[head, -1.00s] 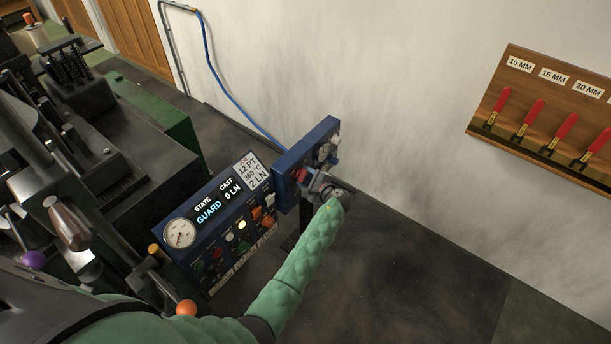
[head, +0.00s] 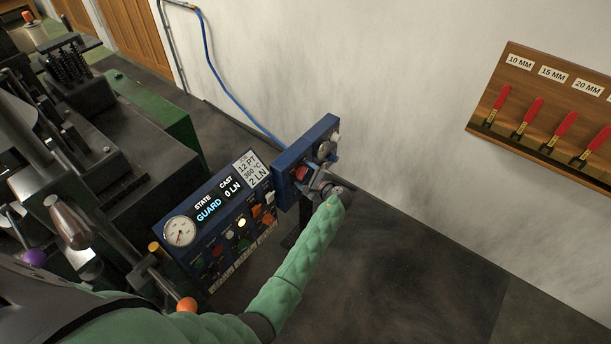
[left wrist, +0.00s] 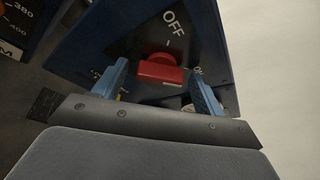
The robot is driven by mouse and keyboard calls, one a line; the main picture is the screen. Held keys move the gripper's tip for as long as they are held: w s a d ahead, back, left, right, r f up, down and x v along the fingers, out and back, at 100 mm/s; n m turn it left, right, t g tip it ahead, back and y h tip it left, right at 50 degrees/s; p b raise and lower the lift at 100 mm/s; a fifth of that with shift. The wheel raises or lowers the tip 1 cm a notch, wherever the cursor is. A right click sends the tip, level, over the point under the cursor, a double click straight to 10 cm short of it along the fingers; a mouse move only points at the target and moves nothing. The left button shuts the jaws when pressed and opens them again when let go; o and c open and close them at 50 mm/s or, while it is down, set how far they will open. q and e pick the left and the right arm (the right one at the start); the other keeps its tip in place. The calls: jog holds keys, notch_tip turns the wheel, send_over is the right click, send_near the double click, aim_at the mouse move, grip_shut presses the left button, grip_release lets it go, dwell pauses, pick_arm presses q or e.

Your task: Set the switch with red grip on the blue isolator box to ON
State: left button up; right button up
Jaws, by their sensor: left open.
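The blue isolator box (head: 327,128) stands at the end of the control panel, close to the wall. Its red grip (head: 302,174) shows just beyond my left gripper (head: 315,184). In the left wrist view the red grip (left wrist: 160,69) lies crosswise on a dark plate, with OFF printed above it and a partly hidden ON at its right. The open fingers of my left gripper (left wrist: 159,72) stand on either side of the grip, with gaps visible. Whether the fingertips reach past its front face is hard to tell. My right gripper is not in view.
The control panel (head: 213,250) with a gauge, display and several knobs adjoins the box at the left. Dark machinery (head: 125,135) fills the left side. A wooden rack (head: 545,160) of red-handled tools hangs on the wall. The floor at the right is clear.

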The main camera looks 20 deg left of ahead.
pick_arm(q)
jog(key=p+v, duration=0.2)
jog(key=v, duration=0.5)
jog(key=shift+s+d, duration=0.25)
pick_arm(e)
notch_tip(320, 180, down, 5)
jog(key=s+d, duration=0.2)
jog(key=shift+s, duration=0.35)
pick_arm(q)
jog(key=shift+n, duration=0.3)
